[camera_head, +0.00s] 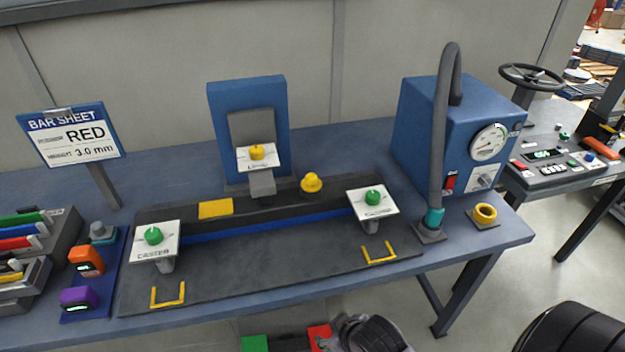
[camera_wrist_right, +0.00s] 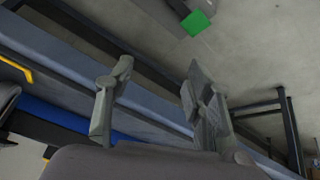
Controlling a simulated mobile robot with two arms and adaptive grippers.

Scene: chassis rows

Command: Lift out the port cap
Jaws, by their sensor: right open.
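A yellow knobbed cap (camera_head: 311,183), which looks like the port cap, sits upright on the dark rail of the chassis (camera_head: 250,262), right of centre. My right gripper (camera_wrist_right: 160,100) is open and empty in the right wrist view, with the bench's front edge and the floor behind its fingers. In the head view, a dark part of my right arm or gripper (camera_head: 372,335) shows low at the bottom edge, in front of the bench and well away from the cap. My left gripper is not in view.
Plates with green knobs (camera_head: 154,236) (camera_head: 373,197) flank the rail. A blue upright (camera_head: 246,110) with a yellow-knobbed plate stands behind. A blue gauge box (camera_head: 455,135), grey pipe (camera_head: 444,130) and yellow ring (camera_head: 485,213) are right. Coloured modules (camera_head: 86,260) and a sign (camera_head: 73,135) are left.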

